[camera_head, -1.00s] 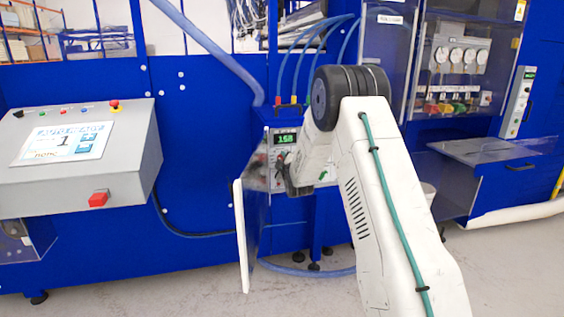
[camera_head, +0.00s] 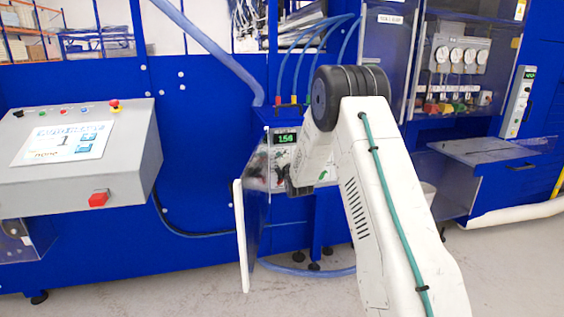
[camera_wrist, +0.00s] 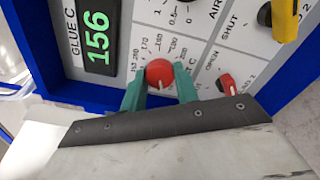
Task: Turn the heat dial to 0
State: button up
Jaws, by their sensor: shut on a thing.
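The heat dial is a red round knob (camera_wrist: 159,74) with a white pointer mark, on a grey panel with a printed number scale around it. In the wrist view my gripper (camera_wrist: 160,82) has its two green fingers on either side of the knob, shut on it. The green display (camera_wrist: 97,42) beside it, labelled GLUE C, reads 156. In the head view the display (camera_head: 285,138) is also lit green. My gripper (camera_head: 296,185) is at the panel there, and the knob is hidden behind my arm.
Another red knob (camera_wrist: 226,84) with OPEN and SHUT labels sits to the right on the same panel. An open clear door with a white edge (camera_head: 241,235) stands left of my gripper.

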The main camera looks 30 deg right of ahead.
jog(key=n, duration=0.4)
jog(key=shift+a+f+n, duration=0.1)
jog(key=shift+f+n, duration=0.05)
jog(key=shift+n, duration=0.25)
dwell(0.4)
jog(key=o, duration=1)
jog(key=v, duration=0.7)
jog(key=shift+s+a, duration=0.1)
jog(key=shift+s, duration=0.3)
